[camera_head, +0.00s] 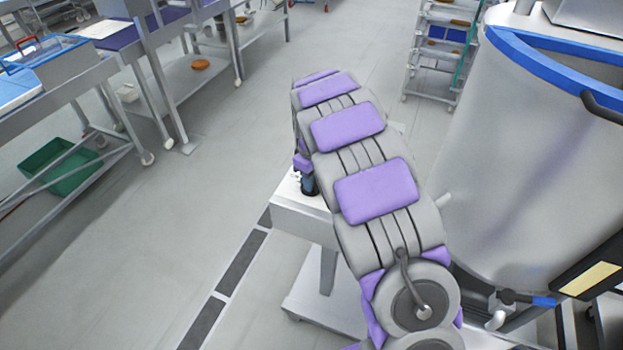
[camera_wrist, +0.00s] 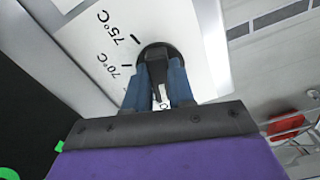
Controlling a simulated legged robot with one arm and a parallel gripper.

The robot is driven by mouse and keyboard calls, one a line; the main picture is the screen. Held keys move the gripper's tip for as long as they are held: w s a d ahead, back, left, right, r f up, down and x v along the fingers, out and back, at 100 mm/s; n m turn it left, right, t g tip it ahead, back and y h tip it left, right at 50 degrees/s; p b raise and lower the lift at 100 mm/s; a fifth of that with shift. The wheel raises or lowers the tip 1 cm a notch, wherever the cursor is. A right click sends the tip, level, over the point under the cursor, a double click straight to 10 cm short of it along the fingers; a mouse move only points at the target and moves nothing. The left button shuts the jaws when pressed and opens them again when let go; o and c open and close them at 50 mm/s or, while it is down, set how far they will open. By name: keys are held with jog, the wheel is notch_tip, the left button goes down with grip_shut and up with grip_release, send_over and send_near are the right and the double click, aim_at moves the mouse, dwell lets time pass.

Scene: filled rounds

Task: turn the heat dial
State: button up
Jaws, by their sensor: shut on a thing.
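The heat dial (camera_wrist: 157,54) is a dark round knob on a white panel (camera_wrist: 95,62) in the wrist view. Printed marks for 75°C and 70°C stand to its left. My gripper (camera_wrist: 158,75) has its blue fingers on both sides of the dial's dark grip and is shut on it. The fingers hide part of the dial and some of the scale. In the head view my grey and purple arm hides most of the dial's place, at a white box on a stand (camera_head: 300,208).
A large steel kettle (camera_head: 530,150) with a blue rim stands close on the right. Steel tables (camera_head: 75,80) and a green bin (camera_head: 62,167) are at left. A rack (camera_head: 440,50) stands at the back. The floor at left centre is clear.

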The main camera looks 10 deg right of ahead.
grip_shut()
jog(key=shift+m, duration=0.3)
jog(key=m+p, duration=0.3)
jog(key=shift+a+r+m, duration=0.1)
jog(key=shift+r+m, duration=0.05)
jog(key=shift+m, duration=0.15)
jog(key=m+p, duration=0.2)
jog(key=m, duration=0.3)
jog(key=m+p, duration=0.2)
jog(key=m, duration=0.3)
jog(key=shift+w+a+m, duration=0.1)
jog(key=shift+m, duration=0.3)
jog(key=shift+m+p, duration=0.6)
jog(key=shift+m, duration=1.7)
jog(key=shift+w, duration=0.1)
jog(key=o, duration=0.6)
grip_release()
jog(key=shift+a, duration=0.1)
